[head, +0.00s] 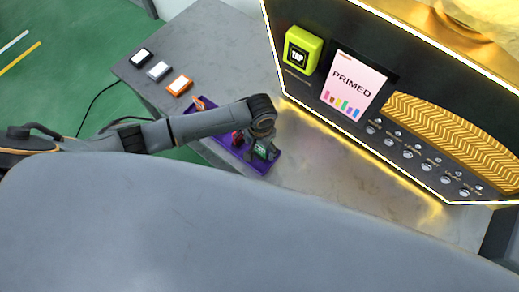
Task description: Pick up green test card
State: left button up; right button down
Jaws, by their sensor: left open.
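My left gripper (262,152) is open and hangs over the right end of a purple tray (257,169) on the grey table. A small green patch shows at the gripper, but I cannot tell whether it is the green test card or part of the gripper. No green card can be made out clearly. A small red thing (237,138) is in the tray just left of the gripper. My arm hides much of the tray. My right gripper is not in view.
Black-edged (141,57), grey (159,70) and orange-edged (180,84) blocks stand in a row at the table's left. The vending machine, with a yellow-green TAP reader (302,49), a PRIMED screen (353,84) and a row of buttons, stands behind. The table (325,165) right of the tray is clear.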

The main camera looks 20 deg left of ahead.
pick_arm(q)
jog(key=shift+f, duration=0.85)
jog(key=c, duration=1.2)
jog(key=shift+c, duration=0.2)
